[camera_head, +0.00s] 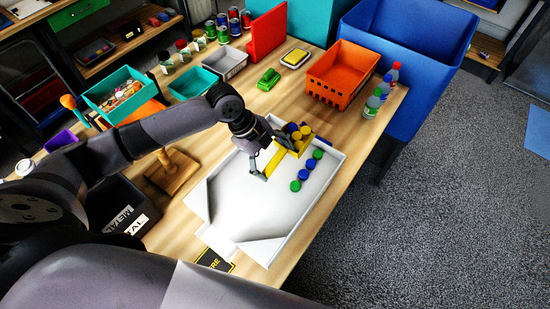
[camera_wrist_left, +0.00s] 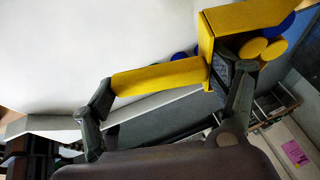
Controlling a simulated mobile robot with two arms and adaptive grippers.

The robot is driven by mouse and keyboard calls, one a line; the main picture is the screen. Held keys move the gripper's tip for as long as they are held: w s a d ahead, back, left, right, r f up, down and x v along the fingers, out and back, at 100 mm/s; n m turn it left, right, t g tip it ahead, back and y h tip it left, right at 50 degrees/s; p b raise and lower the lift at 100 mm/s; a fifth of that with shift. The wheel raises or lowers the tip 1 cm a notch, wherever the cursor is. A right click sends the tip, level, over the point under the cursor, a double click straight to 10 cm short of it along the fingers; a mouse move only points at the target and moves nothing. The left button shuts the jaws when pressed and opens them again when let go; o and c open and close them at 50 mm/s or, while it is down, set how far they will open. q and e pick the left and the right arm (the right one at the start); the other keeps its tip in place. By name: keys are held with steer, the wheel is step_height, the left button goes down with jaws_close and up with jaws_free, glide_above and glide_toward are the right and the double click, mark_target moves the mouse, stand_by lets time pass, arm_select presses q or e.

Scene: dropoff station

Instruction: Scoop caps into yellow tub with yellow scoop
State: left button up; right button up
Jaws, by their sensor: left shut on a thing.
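My left gripper (camera_head: 271,160) is shut on the handle of the yellow scoop (camera_head: 276,161), above the right part of the white tray (camera_head: 205,190). The wrist view shows the fingers (camera_wrist_left: 158,80) at the handle of the scoop (camera_wrist_left: 160,77). Several yellow and blue caps (camera_head: 293,128) show at the scoop's pan and appear to be in it. A line of green and blue caps (camera_head: 303,174) lies on the tray beside the scoop, along its right wall. I cannot make out a yellow tub in either view. My right gripper is not in view.
An orange basket (camera_head: 328,88) and several small bottles (camera_head: 376,100) stand at the table's right edge. A green object (camera_head: 268,79), a yellow sponge (camera_head: 295,57) and teal bins (camera_head: 193,84) are farther back. A wooden stand (camera_head: 173,172) is left of the tray.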

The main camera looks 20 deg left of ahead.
arm_select(q)
steer(key=shift+s+a+r, duration=0.1)
steer(key=shift+s+r, duration=0.3)
steer(key=shift+r, duration=0.8)
steer(key=shift+s+a+r, duration=0.1)
steer(key=shift+s+r, duration=0.25)
steer(key=shift+r, duration=0.9)
steer(key=shift+s+a+r, duration=0.1)
steer(key=shift+s+r, duration=0.3)
steer(key=shift+r, duration=0.8)
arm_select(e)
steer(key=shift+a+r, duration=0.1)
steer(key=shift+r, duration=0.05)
